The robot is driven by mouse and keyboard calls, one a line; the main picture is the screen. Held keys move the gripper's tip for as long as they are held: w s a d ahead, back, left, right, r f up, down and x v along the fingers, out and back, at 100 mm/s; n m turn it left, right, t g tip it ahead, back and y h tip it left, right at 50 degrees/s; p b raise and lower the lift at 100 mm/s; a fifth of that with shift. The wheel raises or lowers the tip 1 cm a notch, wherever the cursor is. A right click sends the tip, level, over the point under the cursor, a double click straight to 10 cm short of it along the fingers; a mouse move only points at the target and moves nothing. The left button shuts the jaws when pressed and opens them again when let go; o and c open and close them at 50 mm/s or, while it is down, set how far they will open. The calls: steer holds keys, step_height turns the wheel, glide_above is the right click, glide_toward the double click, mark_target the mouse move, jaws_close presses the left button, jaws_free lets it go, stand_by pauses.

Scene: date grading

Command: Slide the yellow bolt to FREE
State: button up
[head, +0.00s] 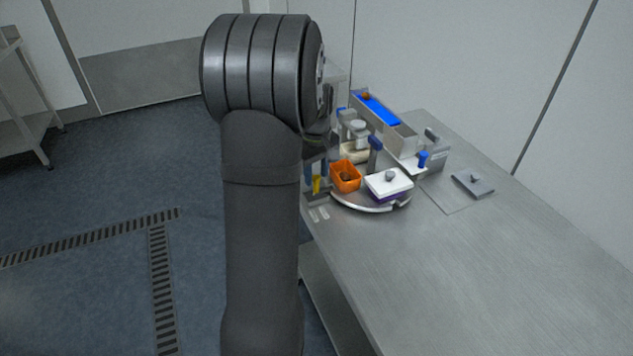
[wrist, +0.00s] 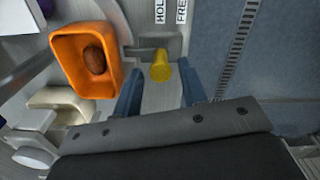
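The yellow bolt (wrist: 160,67) shows in the wrist view just beyond my gripper (wrist: 160,85), roughly between the lines of its two blue fingers. The fingers are apart, with a gap between them. I cannot tell whether either one touches the bolt. The HOLD label (wrist: 159,12), partly cut off, and the FREE label (wrist: 182,12) are at the top edge of the wrist view. In the head view the yellow bolt (head: 316,185) is a small yellow spot at the bench's left edge, beside my arm. My arm hides most of the gripper there.
An orange bin (wrist: 113,60) holding a brown date (wrist: 95,60) stands close left of the fingers. It is also in the head view (head: 336,180), on a round turntable (head: 372,208) beside a white-lidded box (head: 378,187). The bench front (head: 480,270) is clear.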

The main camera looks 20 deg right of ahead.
mark_target(317, 177)
steer(key=shift+f, duration=1.8)
jaws_close()
steer(key=shift+a, duration=1.7)
jaws_free()
steer(key=shift+r, duration=0.15)
